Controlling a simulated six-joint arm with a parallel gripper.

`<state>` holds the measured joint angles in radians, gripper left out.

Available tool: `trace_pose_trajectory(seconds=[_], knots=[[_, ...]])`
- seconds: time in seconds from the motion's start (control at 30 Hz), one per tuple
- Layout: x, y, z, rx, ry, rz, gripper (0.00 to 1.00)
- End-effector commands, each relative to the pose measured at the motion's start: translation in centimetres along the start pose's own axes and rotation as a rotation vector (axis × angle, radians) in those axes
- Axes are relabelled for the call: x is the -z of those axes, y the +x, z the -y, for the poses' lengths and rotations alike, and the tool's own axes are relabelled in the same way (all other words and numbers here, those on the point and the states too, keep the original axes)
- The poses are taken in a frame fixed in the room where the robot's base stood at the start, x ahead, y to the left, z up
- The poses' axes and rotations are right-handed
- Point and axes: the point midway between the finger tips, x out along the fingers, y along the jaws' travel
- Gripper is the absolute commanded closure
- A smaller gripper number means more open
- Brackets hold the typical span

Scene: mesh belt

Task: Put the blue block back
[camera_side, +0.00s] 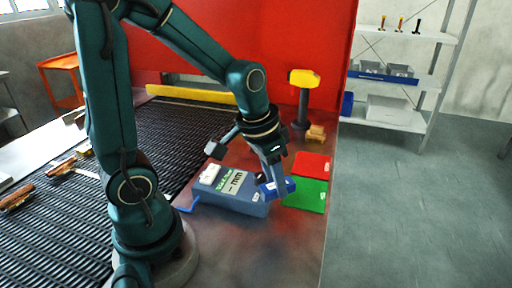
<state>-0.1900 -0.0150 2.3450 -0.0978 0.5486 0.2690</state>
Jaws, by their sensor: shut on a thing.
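The blue block (286,186) is small and carries a pale mark on its face. My gripper (270,187) is shut on it and points down. The block is at the right end of a grey-blue box (235,203) with a green and white label, and close to the green mat (309,195). I cannot tell whether the block touches the box or hangs above it. Part of the block is hidden by the gripper fingers.
A red mat (312,164) lies behind the green one. A yellow-headed post (303,90) and a small tan block (316,133) stand behind. The black mesh belt (70,230) with brown-handled tools is left. The table's right edge is near the mats.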

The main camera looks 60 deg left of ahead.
Motion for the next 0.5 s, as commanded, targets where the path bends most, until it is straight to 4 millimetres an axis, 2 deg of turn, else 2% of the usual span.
trace_pose_trajectory(seconds=[0.23, 0.5], knots=[[0.5, 2.7, -4.0, -0.003, 0.011, 0.001, 1.0], [0.8, 4.1, -5.7, -0.001, 0.0, -0.002, 1.0]])
